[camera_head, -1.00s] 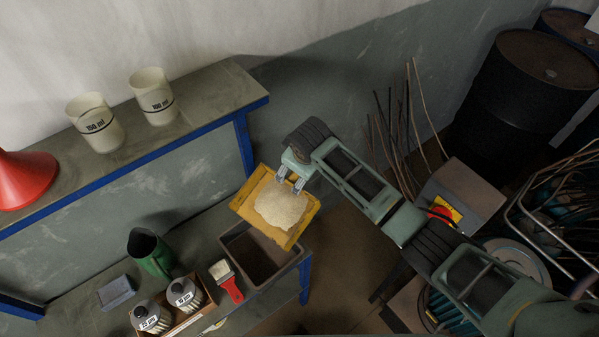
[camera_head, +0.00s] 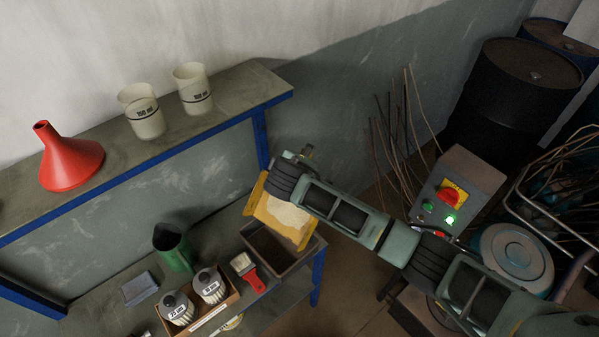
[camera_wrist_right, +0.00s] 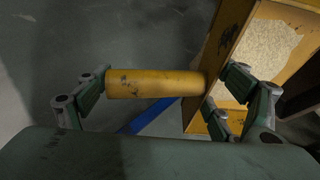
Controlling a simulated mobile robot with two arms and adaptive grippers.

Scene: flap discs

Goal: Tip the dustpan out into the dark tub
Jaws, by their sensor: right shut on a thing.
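The yellow dustpan (camera_head: 270,205) holds a heap of pale granular material (camera_head: 287,215). It is above the dark tub (camera_head: 287,270) and covers part of the tub's opening. The tub stands at the end of the lower bench. In the right wrist view, my right gripper (camera_wrist_right: 165,92) is shut around the dustpan's yellow handle (camera_wrist_right: 150,83), and the pale material (camera_wrist_right: 257,58) lies inside the pan. In the head view, my wrist hides the handle and part of the pan. My left gripper is not in view.
A red-handled brush (camera_head: 250,274), a box of bottles (camera_head: 209,313), a green jug (camera_head: 173,248) and a grey block (camera_head: 140,288) stand left of the tub. Two beakers (camera_head: 143,112) and a red funnel (camera_head: 70,160) are on the upper shelf. A switch box (camera_head: 458,187) is at right.

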